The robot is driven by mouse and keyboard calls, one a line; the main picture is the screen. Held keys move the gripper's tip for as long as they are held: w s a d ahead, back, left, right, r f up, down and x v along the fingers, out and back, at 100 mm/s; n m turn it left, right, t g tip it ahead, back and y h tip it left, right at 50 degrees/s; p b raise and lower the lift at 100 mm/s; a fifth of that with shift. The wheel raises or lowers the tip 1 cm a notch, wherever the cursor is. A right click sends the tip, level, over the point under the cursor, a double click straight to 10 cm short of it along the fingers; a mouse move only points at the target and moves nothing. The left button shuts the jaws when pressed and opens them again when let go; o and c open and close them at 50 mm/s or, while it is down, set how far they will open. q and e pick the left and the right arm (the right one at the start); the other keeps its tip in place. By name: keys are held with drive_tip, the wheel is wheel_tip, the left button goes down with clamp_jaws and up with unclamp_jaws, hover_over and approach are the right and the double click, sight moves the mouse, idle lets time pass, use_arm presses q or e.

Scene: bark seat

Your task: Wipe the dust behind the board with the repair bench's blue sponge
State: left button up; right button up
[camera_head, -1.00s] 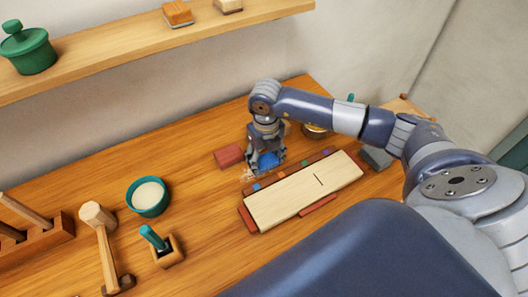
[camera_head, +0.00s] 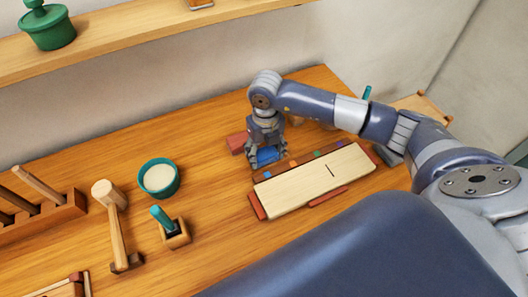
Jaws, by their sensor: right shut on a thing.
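The blue sponge (camera_head: 266,156) is in the jaws of my right gripper (camera_head: 267,152), low over the bench just behind the board. The pale wooden board (camera_head: 315,181) lies on a reddish frame with small coloured squares along its back edge. It has a short dark line near its middle. No dust shows clearly now; the gripper covers part of the strip behind the board. My left gripper is not in view.
A red block (camera_head: 237,143) lies left of my right gripper. A teal bowl of pale contents (camera_head: 158,178), a mallet (camera_head: 113,222) and a wooden holder with a teal handle (camera_head: 172,232) stand to the left. A shelf (camera_head: 120,51) runs above the bench.

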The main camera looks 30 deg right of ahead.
drive_tip(key=shift+s+d+b, duration=0.15)
drive_tip(key=shift+d+b, duration=0.15)
drive_tip(key=shift+d, duration=1.85)
drive_tip(key=shift+a+f, duration=0.15)
drive_tip(key=shift+a, duration=2.4)
drive_tip(key=shift+d+b, duration=0.35)
drive_tip(key=shift+d, duration=2.2)
drive_tip(key=shift+a+r, duration=0.15)
drive_tip(key=shift+a, duration=1.15)
drive_tip(key=shift+a+r, duration=0.1)
drive_tip(key=shift+a, duration=1.15)
drive_tip(key=shift+r+p, duration=1.65)
drive_tip(key=shift+r, duration=1.45)
drive_tip(key=shift+f, duration=0.1)
